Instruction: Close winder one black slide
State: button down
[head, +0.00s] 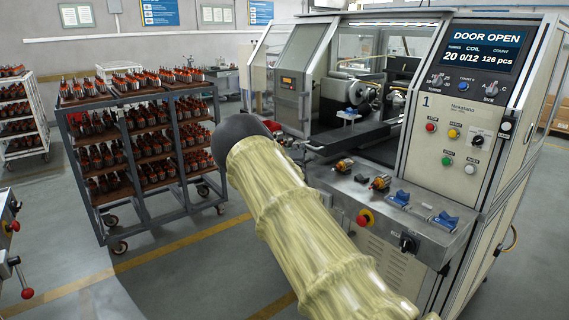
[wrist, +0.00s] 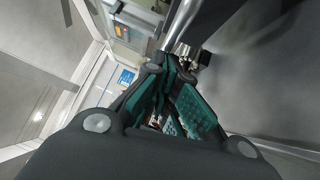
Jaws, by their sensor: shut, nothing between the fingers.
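Winder one (head: 446,115) stands at the right, with a "1" on its panel and a display reading DOOR OPEN. A black slide (head: 345,140) reaches out of its open front, to the left above the grey ledge.
A cart of armatures (head: 130,150) stands at the left, with another white rack (head: 22,115) behind it. The grey ledge (head: 400,215) carries two armatures, blue fixtures and a red stop button. Floor is free between cart and winder.

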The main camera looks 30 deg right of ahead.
aim_at(318, 143)
jog(key=d+b, duration=0.1)
jog(key=d, duration=0.2)
jog(key=d+b, duration=0.1)
jog(key=d, duration=0.3)
jog(key=d+b, duration=0.2)
jog(key=d, duration=0.2)
jog(key=shift+w+f, duration=0.1)
jog(key=shift+w, duration=0.25)
jog(key=shift+w+a, duration=0.1)
